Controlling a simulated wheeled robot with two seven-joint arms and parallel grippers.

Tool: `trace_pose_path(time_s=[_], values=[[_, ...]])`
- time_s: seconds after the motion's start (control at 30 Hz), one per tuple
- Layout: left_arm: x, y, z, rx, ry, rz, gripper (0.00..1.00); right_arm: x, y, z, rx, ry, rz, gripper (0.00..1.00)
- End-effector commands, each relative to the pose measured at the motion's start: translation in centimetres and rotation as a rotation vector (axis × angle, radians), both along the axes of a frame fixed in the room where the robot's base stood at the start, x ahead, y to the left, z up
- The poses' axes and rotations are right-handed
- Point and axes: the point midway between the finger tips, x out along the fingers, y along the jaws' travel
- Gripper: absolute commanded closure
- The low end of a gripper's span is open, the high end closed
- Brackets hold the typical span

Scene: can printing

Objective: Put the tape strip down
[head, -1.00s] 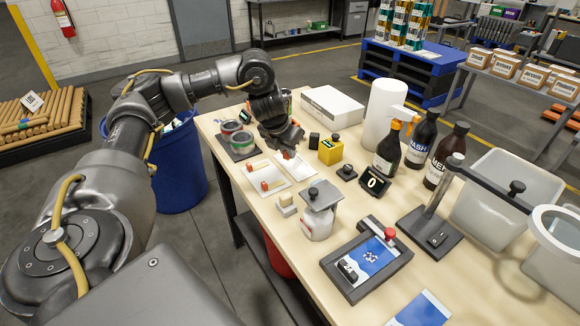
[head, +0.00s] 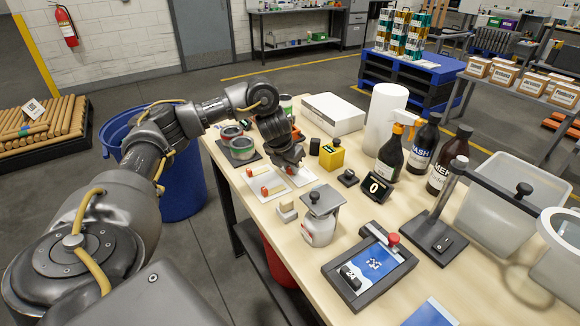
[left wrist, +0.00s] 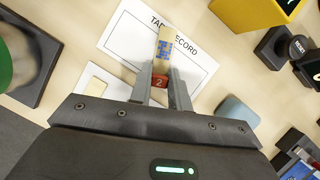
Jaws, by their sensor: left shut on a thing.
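My left gripper (left wrist: 160,76) is shut on the red tab, marked 2, of a tape strip (left wrist: 164,45). The pale strip carries a blue print and points away from the fingers. It lies over the white tape record sheet (left wrist: 120,32); I cannot tell whether it touches the paper. In the head view my left gripper (head: 290,165) is low over the right-hand white sheet (head: 303,181) and hides most of the strip. My right gripper is not in view.
Another white sheet (head: 246,178) with a red-tabbed strip lies just left. A dark tray with tape rolls (head: 242,148) is behind it. A yellow block (head: 331,154), a small pale block (head: 287,211) and a white jar (head: 318,231) stand close by.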

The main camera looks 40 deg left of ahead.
Motion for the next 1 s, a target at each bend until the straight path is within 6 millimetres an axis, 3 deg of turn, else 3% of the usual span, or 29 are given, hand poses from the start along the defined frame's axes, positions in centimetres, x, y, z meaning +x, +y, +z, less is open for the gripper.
trace_pose_path(time_s=[0.03, 0.07, 0.2, 0.57, 1.0], values=[[0.0, 0.0, -0.1, 0.000, 0.000, 0.000, 1.00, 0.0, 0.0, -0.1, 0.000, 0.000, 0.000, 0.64], [0.0, 0.0, -0.1, 0.000, 0.000, 0.000, 0.79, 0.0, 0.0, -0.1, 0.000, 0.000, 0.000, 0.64], [0.0, 0.0, -0.1, 0.000, 0.000, 0.000, 0.60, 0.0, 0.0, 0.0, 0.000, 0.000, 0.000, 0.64], [-0.1, 0.0, 0.5, 0.001, -0.002, -0.001, 0.59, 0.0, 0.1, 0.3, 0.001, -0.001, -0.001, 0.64], [-3.1, -0.3, 8.5, 0.002, -0.006, -0.001, 0.59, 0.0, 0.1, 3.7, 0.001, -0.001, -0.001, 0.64]])
